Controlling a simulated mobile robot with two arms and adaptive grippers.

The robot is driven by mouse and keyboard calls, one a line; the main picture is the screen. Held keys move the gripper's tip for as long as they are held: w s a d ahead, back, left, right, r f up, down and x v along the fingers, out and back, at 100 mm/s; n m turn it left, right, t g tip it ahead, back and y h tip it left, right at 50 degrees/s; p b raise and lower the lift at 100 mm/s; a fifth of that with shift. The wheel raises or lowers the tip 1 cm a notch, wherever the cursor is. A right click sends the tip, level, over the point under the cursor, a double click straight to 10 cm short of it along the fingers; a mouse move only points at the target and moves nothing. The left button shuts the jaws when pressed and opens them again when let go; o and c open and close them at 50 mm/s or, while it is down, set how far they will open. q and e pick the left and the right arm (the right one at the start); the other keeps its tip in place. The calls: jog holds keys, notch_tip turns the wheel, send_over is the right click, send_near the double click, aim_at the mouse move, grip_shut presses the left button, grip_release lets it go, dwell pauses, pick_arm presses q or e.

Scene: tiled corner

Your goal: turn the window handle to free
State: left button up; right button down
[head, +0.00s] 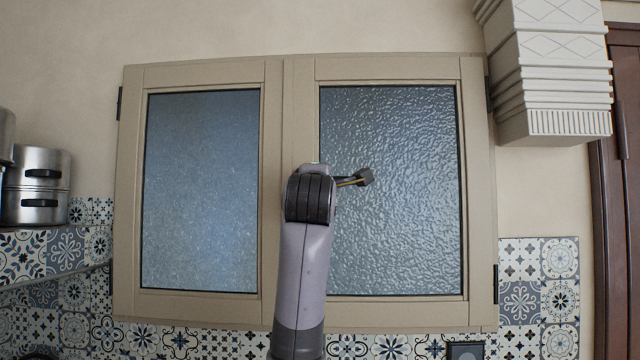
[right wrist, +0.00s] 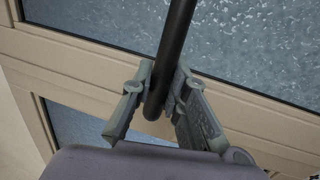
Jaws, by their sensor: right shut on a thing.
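The window handle (right wrist: 177,38) is a long dark rod in the right wrist view, running from the top edge down to a rounded end. My right gripper (right wrist: 162,76) has its two grey fingers on either side of the rod near that end and is shut on it. In the head view my right arm stands in front of the window (head: 301,72) and hides most of the gripper and the handle. A small dark piece on a thin stem shows just right of the arm; I cannot tell whether it is handle or finger. My left gripper is not in view.
The window has two beige-framed leaves, with a smooth pane (head: 200,190) left and a rippled pane (head: 400,230) right. Steel pots (head: 38,187) stand on a tiled ledge at the left. A pale fluted block (head: 552,80) juts out at the upper right, near a dark wooden door (head: 622,200).

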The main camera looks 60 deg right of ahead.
jog(key=shift+r, duration=0.1)
dwell(0.3)
jog(key=c, duration=1.6)
grip_release()
jog(key=shift+o, duration=0.3)
jog(key=shift+a, duration=0.1)
jog(key=v, duration=1.2)
